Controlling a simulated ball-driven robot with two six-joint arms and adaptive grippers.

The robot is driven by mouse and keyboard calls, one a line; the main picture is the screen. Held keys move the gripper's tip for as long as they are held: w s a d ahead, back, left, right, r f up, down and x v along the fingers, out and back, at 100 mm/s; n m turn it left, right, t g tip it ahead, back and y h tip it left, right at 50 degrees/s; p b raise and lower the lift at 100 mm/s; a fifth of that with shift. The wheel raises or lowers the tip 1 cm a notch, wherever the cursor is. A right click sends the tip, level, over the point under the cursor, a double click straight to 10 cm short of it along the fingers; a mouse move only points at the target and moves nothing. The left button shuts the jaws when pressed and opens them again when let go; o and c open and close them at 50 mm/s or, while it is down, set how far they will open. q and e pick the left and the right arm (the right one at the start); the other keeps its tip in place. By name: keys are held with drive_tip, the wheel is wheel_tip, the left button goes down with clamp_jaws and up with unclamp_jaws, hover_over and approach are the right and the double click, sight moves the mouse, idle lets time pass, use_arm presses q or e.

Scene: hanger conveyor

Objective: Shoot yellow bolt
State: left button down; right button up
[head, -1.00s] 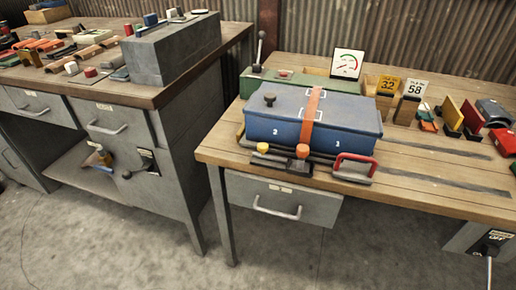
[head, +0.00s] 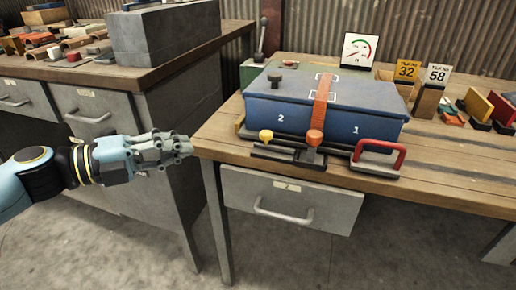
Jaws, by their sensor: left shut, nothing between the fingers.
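A yellow knob (head: 265,136) stands on a dark sliding bolt bar (head: 288,158) at the front of a blue box (head: 335,122) on the right-hand workbench. An orange knob (head: 314,138) stands on a dark block to its right. The blue box is marked 2 and 1 and has an orange strap (head: 323,100) over its lid. My left gripper (head: 186,145) is shut and empty, just off the left front corner of the bench. It is to the left of the yellow knob and apart from it. My right gripper is not in view.
A red handle (head: 381,151) is right of the bolt. A grey drawer (head: 325,207) hangs under the bench top (head: 465,165). Grey cabinets stand at left. The front right bench top is clear.

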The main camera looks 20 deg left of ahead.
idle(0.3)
use_arm(q)
drive_tip(key=shift+w, duration=0.1)
approach(263, 134)
drive_tip(key=b+x, duration=0.1)
drive_tip(key=x, duration=0.6)
drive_tip(key=shift+a, duration=0.1)
